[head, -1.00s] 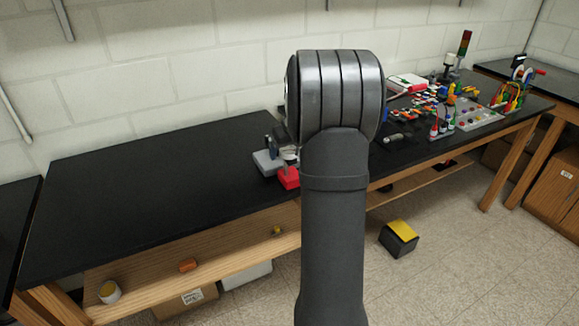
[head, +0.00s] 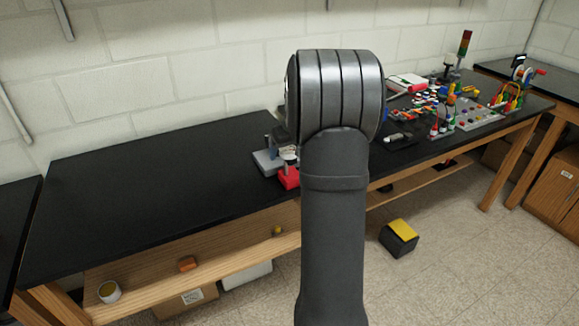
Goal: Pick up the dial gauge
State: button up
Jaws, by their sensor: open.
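My arm (head: 335,200) stands upright in the middle of the head view and covers part of the bench. My gripper is hidden behind it, so its fingers do not show. I cannot make out the dial gauge for certain. Just left of my arm, a grey base with a short post (head: 267,160) stands on the black bench top. Beside it is a red block (head: 289,178) with a small pale round part (head: 288,155) above it, partly hidden by my arm.
The black bench top (head: 150,190) is clear to the left. To the right are a pale item (head: 398,137) on a dark patch, coloured parts, a button panel (head: 478,113) and a signal tower (head: 464,47). A wooden shelf (head: 220,268) runs below. A black and yellow box (head: 400,238) is on the floor.

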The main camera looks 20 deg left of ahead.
jog(key=d+v, duration=0.1)
jog(key=v, duration=1.3)
jog(key=x, duration=1.2)
jog(key=shift+s, duration=0.35)
jog(key=shift+x, duration=2.8)
jog(key=shift+s+r, duration=0.1)
jog(key=c, duration=1.6)
jog(key=shift+r, duration=0.1)
